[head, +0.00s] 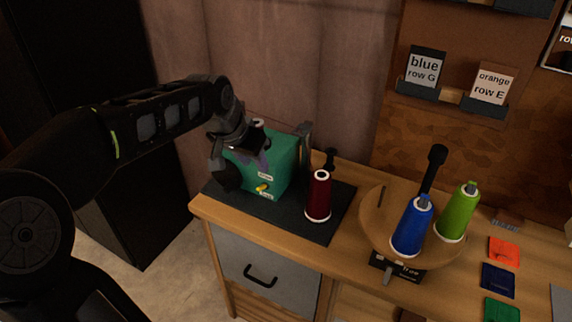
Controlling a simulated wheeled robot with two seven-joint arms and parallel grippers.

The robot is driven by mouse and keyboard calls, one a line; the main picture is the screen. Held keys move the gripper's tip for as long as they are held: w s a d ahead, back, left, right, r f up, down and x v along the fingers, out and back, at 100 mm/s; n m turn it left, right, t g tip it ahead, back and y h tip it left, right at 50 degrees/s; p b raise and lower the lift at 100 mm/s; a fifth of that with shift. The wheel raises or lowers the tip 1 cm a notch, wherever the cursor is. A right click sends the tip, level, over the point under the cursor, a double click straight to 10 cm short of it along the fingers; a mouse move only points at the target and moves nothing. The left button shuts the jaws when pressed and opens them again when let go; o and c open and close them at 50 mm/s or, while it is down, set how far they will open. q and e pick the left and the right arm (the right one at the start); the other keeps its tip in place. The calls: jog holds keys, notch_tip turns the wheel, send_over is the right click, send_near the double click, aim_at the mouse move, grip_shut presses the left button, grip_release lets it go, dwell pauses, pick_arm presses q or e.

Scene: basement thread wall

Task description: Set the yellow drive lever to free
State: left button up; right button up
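A green box-shaped machine (284,168) stands on a dark mat at the left end of the wooden bench. The small yellow drive lever (262,188) is low on its front face, between two small white labels too small to read surely. Which label it points to I cannot tell. My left gripper (245,150) is at the machine's upper left, in front of its top and left side. It is above and left of the lever, apart from it. Its fingertips are dark and partly lost against the machine, so its opening is unclear. My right gripper is not in view.
A dark red thread cone (318,197) stands right of the machine on the mat (335,218). A round wooden turntable (374,222) holds a blue cone (412,228), a green cone (458,214) and a black upright handle (434,168). Coloured cards lie at the right.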

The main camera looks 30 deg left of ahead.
aim_at(260, 187)
pick_arm(q)
jog(key=shift+s+d+f+g, duration=0.1)
jog(key=shift+s+f+g, duration=0.15)
jog(key=shift+s, duration=0.25)
jog(key=shift+s+d+f+g, duration=0.15)
jog(key=shift+s+g, duration=0.1)
jog(key=shift+s, duration=0.2)
jog(key=x, duration=0.7)
jog(key=shift+w+f, duration=0.15)
jog(key=shift+f, duration=0.2)
jog(key=shift+c, duration=0.4)
grip_shut()
